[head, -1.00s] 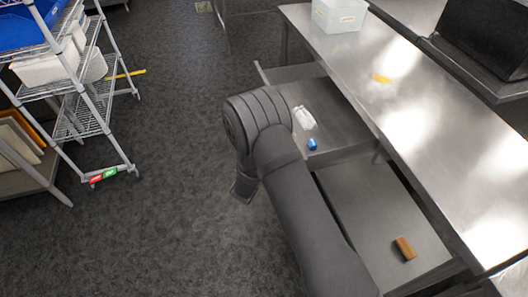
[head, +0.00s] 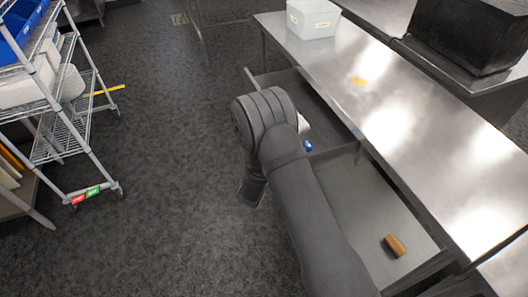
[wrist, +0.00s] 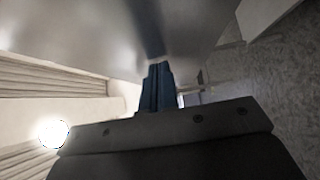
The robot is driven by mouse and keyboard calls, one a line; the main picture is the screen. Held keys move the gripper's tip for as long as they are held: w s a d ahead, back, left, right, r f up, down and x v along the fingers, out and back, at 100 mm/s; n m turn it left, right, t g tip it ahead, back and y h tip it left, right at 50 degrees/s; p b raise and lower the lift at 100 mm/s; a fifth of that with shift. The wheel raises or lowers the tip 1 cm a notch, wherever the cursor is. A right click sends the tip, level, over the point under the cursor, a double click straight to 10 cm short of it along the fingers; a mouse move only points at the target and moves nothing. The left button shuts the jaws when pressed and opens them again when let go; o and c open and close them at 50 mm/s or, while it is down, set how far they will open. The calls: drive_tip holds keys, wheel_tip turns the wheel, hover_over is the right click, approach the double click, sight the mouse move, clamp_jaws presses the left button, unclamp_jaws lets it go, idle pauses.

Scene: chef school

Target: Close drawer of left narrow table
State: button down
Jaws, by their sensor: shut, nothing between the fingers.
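A steel table (head: 400,110) stands on the right in the head view, with two drawers pulled out. The near drawer (head: 355,200) is open and holds a brown block (head: 395,245). My gripper (wrist: 158,75) shows in the wrist view, with its dark fingers shut and empty close to a smooth grey metal surface (wrist: 90,30). Whether they touch it I cannot tell. In the head view my arm hides the gripper.
A wire shelf rack (head: 65,130) with blue bins stands on the left. The dark floor (head: 170,190) between rack and drawers is clear.

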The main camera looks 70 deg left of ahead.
drive_tip(key=w, duration=2.1)
drive_tip(key=shift+w, duration=0.3)
drive_tip(key=shift+w+r, duration=0.1)
drive_tip(key=shift+w, duration=0.65)
drive_tip(key=shift+w, duration=0.15)
drive_tip(key=shift+s, duration=0.5)
drive_tip(key=s, duration=0.3)
drive_tip(key=shift+s, duration=0.2)
drive_tip(key=v, duration=1)
drive_tip(key=shift+s, duration=0.3)
